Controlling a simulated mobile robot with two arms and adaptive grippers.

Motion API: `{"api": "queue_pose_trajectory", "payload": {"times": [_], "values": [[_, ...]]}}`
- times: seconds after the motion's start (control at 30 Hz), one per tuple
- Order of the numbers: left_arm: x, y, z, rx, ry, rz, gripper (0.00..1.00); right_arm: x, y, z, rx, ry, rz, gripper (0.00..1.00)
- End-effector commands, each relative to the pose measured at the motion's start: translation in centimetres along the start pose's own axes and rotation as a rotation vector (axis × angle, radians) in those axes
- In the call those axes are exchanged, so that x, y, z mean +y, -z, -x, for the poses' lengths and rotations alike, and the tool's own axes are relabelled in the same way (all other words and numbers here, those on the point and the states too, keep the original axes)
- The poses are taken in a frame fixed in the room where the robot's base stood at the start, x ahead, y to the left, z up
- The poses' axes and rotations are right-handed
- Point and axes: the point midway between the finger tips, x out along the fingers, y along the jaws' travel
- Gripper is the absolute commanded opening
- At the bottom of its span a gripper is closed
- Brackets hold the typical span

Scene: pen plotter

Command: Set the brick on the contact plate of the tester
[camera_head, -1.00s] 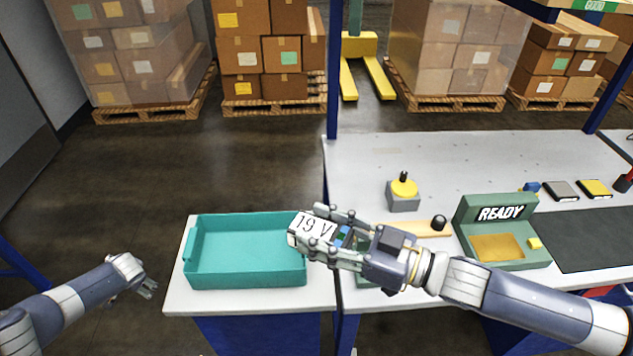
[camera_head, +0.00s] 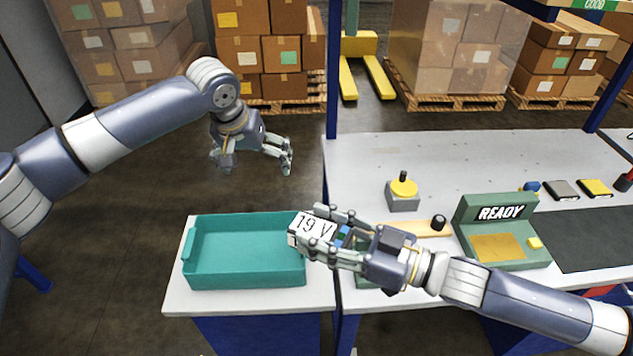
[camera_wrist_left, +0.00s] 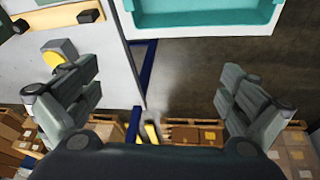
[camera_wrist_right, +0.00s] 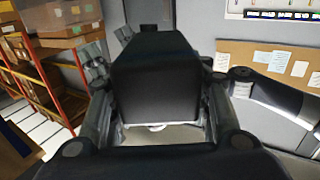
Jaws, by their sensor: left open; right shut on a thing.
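The brick (camera_head: 312,228) has a white face marked "19 V". My right gripper (camera_head: 335,238) is shut on it and holds it by the right end of the teal tray. In the right wrist view the brick (camera_wrist_right: 155,85) shows as a dark block between the fingers. The tester (camera_head: 500,208) is a green stand reading "READY", on the bench to the right. Its contact plate (camera_head: 497,247) is a bare gold rectangle. My left gripper (camera_head: 287,158) is open and empty, raised beyond the tray; its spread fingers show in the left wrist view (camera_wrist_left: 165,95).
The teal tray (camera_head: 245,279) stands on the white side table and looks empty. A dark mat (camera_head: 590,238) lies right of the tester.

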Motion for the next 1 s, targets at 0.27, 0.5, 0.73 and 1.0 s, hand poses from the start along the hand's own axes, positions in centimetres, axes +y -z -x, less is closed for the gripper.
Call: {"api": "queue_pose_trajectory", "payload": {"times": [0.27,0.5,0.73,1.0], "values": [[11.8,-5.7,10.1,-0.108,-0.063,-0.161,1.00,0.0,0.1,0.0,0.003,0.001,0.001,0.11],[15.8,-11.7,15.7,-0.188,-0.017,-0.291,1.00,0.0,0.1,0.0,0.003,0.001,0.001,0.11],[16.4,-13.8,16.6,-0.214,0.012,-0.329,1.00,0.0,0.1,0.0,0.003,0.001,0.001,0.11],[16.1,-14.7,12.4,-0.217,0.012,-0.327,1.00,0.0,0.1,0.0,0.003,0.001,0.001,0.11]]}}
